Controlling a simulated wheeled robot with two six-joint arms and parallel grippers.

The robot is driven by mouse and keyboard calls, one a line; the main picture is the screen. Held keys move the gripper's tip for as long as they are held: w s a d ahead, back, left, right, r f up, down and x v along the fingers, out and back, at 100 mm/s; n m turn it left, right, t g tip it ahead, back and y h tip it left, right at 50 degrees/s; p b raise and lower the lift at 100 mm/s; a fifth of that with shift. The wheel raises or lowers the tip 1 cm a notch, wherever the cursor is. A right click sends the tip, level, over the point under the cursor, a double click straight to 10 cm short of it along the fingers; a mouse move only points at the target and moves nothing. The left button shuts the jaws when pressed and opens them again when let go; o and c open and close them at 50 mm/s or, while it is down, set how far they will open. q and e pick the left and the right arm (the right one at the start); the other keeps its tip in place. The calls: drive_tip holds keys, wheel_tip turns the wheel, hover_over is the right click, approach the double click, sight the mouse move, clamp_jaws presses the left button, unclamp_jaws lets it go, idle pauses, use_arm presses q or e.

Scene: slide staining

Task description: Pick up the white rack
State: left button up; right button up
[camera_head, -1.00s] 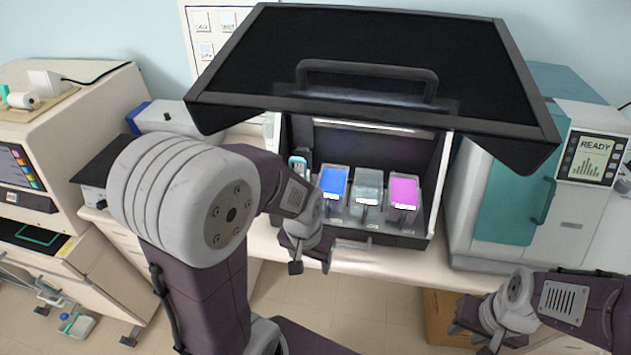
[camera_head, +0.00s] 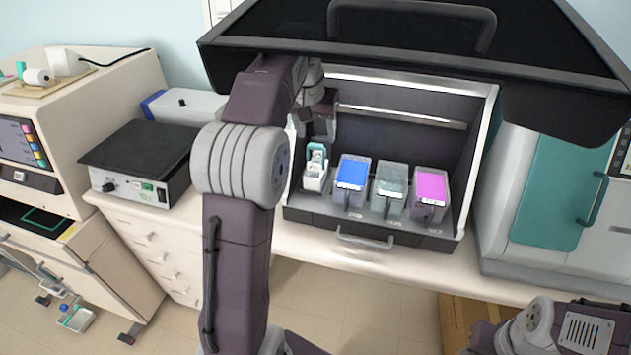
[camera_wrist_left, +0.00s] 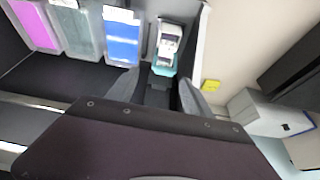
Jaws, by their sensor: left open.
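The white rack (camera_head: 315,170), with light blue parts at its top, stands at the left end inside the dark open-fronted cabinet. It also shows in the left wrist view (camera_wrist_left: 165,50), just beyond my fingertips. My left gripper (camera_head: 319,135) is inside the cabinet, above and close to the rack, pointing down. In the left wrist view the two fingers (camera_wrist_left: 157,85) are apart with the rack between and beyond them; I cannot tell whether they touch it. My right gripper (camera_head: 470,350) is mostly cut off at the lower right edge, and its jaws are not clear.
Blue (camera_head: 351,175), grey-green (camera_head: 388,188) and pink (camera_head: 430,190) staining containers stand to the rack's right. The raised dark lid (camera_head: 400,60) hangs over the cabinet. A black-topped device (camera_head: 140,150) stands left, a teal machine (camera_head: 545,190) right.

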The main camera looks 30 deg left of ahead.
sight(316, 144)
use_arm(q)
drive_tip(key=x, duration=0.2)
drive_tip(key=b+x, duration=0.1)
drive_tip(key=x, duration=0.2)
drive_tip(key=a+x, duration=0.1)
drive_tip(key=x, duration=0.2)
drive_tip(key=shift+w+b, duration=0.25)
drive_tip(key=shift+b, duration=0.1)
drive_tip(key=shift+s+r, duration=0.1)
drive_tip(key=shift+r, duration=0.05)
drive_tip(key=c, duration=0.4)
clamp_jaws()
